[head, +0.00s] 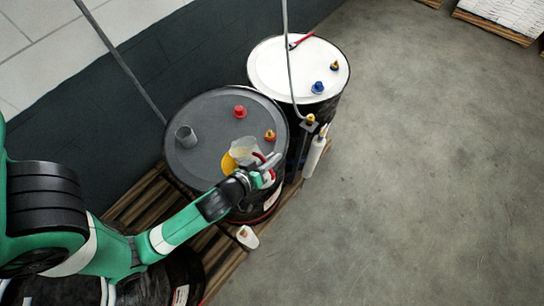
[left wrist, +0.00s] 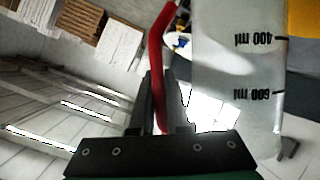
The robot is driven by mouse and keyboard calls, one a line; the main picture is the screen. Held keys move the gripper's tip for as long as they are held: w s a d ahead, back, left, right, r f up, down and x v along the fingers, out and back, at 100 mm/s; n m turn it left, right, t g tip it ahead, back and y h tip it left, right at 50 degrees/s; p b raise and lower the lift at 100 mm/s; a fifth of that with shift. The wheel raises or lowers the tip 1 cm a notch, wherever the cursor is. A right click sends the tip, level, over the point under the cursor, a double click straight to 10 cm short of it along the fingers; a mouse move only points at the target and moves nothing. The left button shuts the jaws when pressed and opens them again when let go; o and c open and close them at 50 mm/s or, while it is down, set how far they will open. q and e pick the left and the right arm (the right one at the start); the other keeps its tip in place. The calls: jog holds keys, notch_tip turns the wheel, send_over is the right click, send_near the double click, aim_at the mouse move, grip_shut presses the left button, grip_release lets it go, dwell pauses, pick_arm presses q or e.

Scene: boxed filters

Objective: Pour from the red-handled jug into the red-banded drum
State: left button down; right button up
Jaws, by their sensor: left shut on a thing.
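The jug (head: 243,148) is translucent, with a red handle (head: 271,161), over the near right part of a drum's grey lid (head: 205,112). A red band (head: 262,217) shows low on that drum's dark side. My left gripper (head: 268,174) is shut on the red handle. In the left wrist view the handle (left wrist: 162,60) runs between the fingers (left wrist: 160,105), beside the jug wall (left wrist: 235,75) with its 400 and 600 ml marks upside down. A yellow round thing (head: 229,163), perhaps a funnel, is partly behind the jug. The jug's tilt and contents are unclear. My right gripper is not in view.
On the grey lid are a red cap (head: 239,111), an orange cap (head: 269,136) and a grey cup-like piece (head: 186,137). A white-topped drum (head: 285,70) stands behind. A white bottle (head: 247,237) is by the pallet (head: 140,200). The floor right is clear.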

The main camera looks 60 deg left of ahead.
aim_at(263, 155)
pick_arm(q)
jog(key=shift+s+a+r+n+t+h+p, duration=0.1)
jog(key=shift+a+r+n+t+h+p, duration=0.1)
jog(key=shift+n+h+p, duration=0.25)
jog(key=shift+s+a+r+n+t+h+p, duration=0.15)
jog(key=shift+n+t+h+p, duration=0.1)
jog(key=shift+n, duration=0.3)
dwell(1.2)
jog(key=shift+a+f+n+t, duration=0.2)
jog(key=shift+a+n+t, duration=0.1)
jog(key=shift+n, duration=0.2)
dwell(0.8)
jog(key=shift+s+a+f+h+b, duration=0.1)
jog(key=shift+h+b, duration=0.2)
jog(key=shift+b, duration=0.1)
jog(key=shift+a+f+n+b, duration=0.1)
jog(key=shift+a+n+b, duration=0.05)
jog(key=shift+n+b, duration=0.15)
jog(key=shift+s+a+f+t+b, duration=0.15)
jog(key=shift+a+t+b, duration=0.1)
jog(key=shift+b, duration=0.3)
dwell(0.9)
jog(key=shift+s+a+n+h+b, duration=0.1)
jog(key=shift+n+h+b, duration=0.2)
jog(key=shift+n, duration=0.1)
jog(key=shift+s+a+f+b, duration=0.1)
jog(key=shift+a+f+b, duration=0.15)
jog(key=shift+b, duration=0.25)
dwell(0.6)
